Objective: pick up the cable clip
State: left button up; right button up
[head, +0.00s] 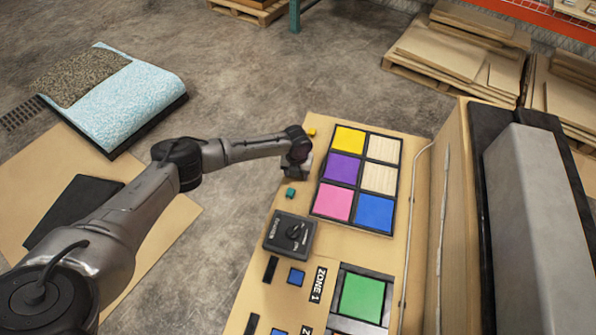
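No part is clearly recognisable as the cable clip. Two small pieces lie on the wooden console top (262,225) near my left gripper: a teal block (291,193) and a yellow piece (311,132). I cannot tell whether either is the clip. My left gripper (302,168) points down at the console's left edge, between these two pieces and left of the coloured panel. Its fingers are small and partly hidden by the wrist, so their opening is unclear. My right gripper is not in view.
A panel of coloured and wooden squares (341,169) lies right of my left gripper. A black rotary switch box (289,235) stands nearer, above small blue buttons (296,277) and a green square (362,298). A thin cable (411,220) runs along the right side.

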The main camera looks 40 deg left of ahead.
pick_arm(q)
jog(key=c, duration=1)
